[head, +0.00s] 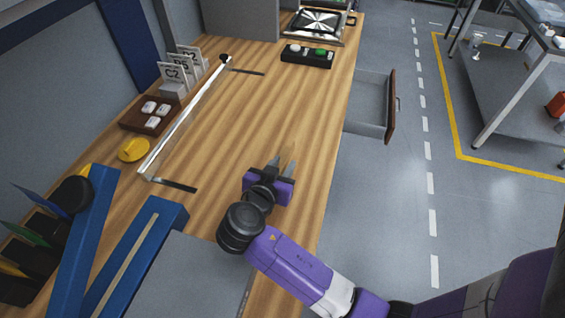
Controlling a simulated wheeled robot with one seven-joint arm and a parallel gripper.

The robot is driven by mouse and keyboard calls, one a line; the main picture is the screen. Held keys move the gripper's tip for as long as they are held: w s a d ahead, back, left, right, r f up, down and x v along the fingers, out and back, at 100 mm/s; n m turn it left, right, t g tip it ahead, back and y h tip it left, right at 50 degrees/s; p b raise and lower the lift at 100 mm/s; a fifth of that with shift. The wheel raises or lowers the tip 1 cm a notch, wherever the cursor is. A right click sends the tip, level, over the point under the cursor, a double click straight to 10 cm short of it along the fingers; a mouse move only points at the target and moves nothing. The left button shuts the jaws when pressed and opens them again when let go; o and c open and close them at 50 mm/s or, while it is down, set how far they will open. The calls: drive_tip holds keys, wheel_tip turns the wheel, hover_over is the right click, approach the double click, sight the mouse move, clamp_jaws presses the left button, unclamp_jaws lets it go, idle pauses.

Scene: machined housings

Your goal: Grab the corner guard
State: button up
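A small yellow piece (134,150) lies on the left of the wooden bench; it looks most like the corner guard, though its exact shape is hard to make out. It lies behind a long clear panel with a pale edge (185,117). My gripper (281,165) is over the right part of the bench, well to the right of the yellow piece and on the other side of the panel. Its two fingers are apart. A faint tan patch shows just beyond the fingertips; I cannot tell whether it is an object or wood grain.
The panel has dark feet (175,185) reaching across the bench. A brown tray with white pieces (128,124) and number cards stand behind it. Blue rails (142,250) are at the front left. A black button box (307,57) is farther back. An open drawer (367,127) juts out at right. Mid-bench is clear.

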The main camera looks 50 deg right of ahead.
drive_tip(key=shift+x, duration=1.2)
clamp_jaws()
drive_tip(key=shift+r, duration=0.1)
